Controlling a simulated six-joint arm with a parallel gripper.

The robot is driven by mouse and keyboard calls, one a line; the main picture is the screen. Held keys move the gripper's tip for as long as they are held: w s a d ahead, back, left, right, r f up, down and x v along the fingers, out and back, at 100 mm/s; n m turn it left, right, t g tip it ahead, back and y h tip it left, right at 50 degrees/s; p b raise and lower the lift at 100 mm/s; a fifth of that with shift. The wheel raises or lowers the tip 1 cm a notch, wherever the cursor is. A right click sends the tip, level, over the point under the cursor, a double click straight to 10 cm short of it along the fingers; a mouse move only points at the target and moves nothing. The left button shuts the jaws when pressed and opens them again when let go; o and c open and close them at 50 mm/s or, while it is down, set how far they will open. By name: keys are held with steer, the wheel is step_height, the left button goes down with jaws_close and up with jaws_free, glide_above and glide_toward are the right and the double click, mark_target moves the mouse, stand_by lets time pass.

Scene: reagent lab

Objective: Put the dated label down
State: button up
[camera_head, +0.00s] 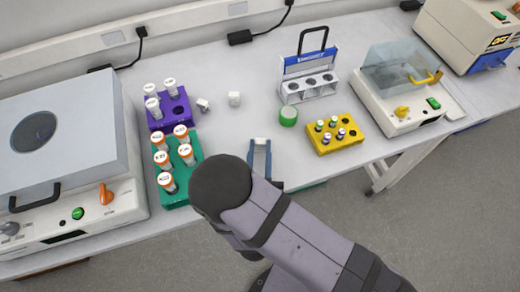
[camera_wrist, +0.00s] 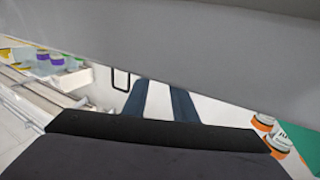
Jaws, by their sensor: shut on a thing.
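My gripper (camera_head: 260,158) is over the front part of the bench, between the green rack and the yellow rack, with its fingers pointing away from my body. A small pale piece (camera_head: 260,141) shows at its fingertips, and the gripper is shut on it. It is too small to read, so I cannot confirm a date on it. In the wrist view the two dark blue fingers (camera_wrist: 160,100) show side by side, and the held piece cannot be made out there. I cannot tell how high the piece is above the bench.
A green rack (camera_head: 197,143) with orange-capped tubes and a purple rack (camera_head: 183,108) stand left. Two small white objects (camera_head: 234,98) (camera_head: 203,105), a green round item (camera_head: 288,116), a yellow rack (camera_head: 352,142) and a white holder (camera_head: 310,96) stand beyond. Clear bench lies between.

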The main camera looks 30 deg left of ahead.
steer(key=shift+f, duration=0.35)
steer(key=shift+f, duration=0.1)
steer(key=o, duration=1.1)
